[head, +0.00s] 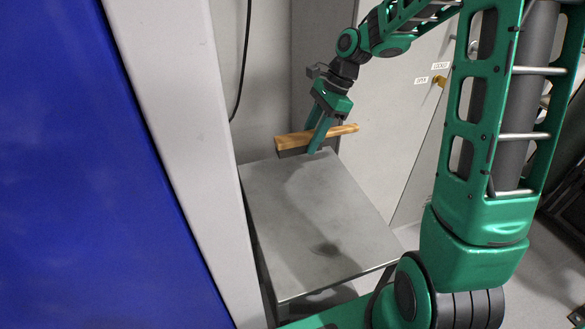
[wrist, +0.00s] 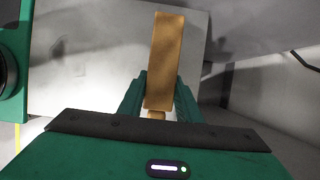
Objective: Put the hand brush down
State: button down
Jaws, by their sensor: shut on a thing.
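The hand brush (head: 342,131) has a light wooden back and handle, with a dark bristle side facing down in the head view. My gripper (head: 318,140) is shut on the brush around its wooden body. The brush is over the far end of a grey metal table (head: 320,220); I cannot tell whether its bristles touch the top. In the wrist view the brush (wrist: 165,60) points away between the green fingers (wrist: 160,98), with the pale table top (wrist: 95,70) below it. Its near end is partly hidden by my gripper.
The table top is bare apart from a dark shadow patch. A blue panel (head: 90,170) and a pale post (head: 180,130) stand at the left. A grey cabinet with "LOCKED" and "OPEN" labels and a yellowish latch (head: 439,81) stands behind.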

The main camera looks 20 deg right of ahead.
send_over(303, 175)
jog(key=d, duration=0.1)
jog(key=f, duration=0.6)
jog(key=shift+d, duration=0.2)
jog(key=shift+s+f, duration=0.1)
jog(key=shift+f, duration=1.7)
jog(key=c, duration=1.3)
grip_release()
jog(key=shift+f, duration=0.1)
jog(key=v, duration=1.2)
jog(key=s+d+r+n+h, duration=0.1)
jog(key=s+d+n, duration=0.2)
jog(key=s, duration=0.7)
jog(key=s+d+n+h, duration=0.2)
jog(key=s+n, duration=0.3)
jog(key=s, duration=0.5)
jog(key=s+d+r+n+h, duration=0.1)
jog(key=s+d+n, duration=0.2)
jog(key=s, duration=0.7)
jog(key=shift+s+d+r+n, duration=0.15)
jog(key=shift+d+r+n, duration=0.05)
jog(key=shift+d, duration=0.2)
jog(key=shift+s+d+r+n, duration=0.1)
jog(key=shift+d+r+n, duration=0.1)
jog(key=shift+d, duration=0.2)
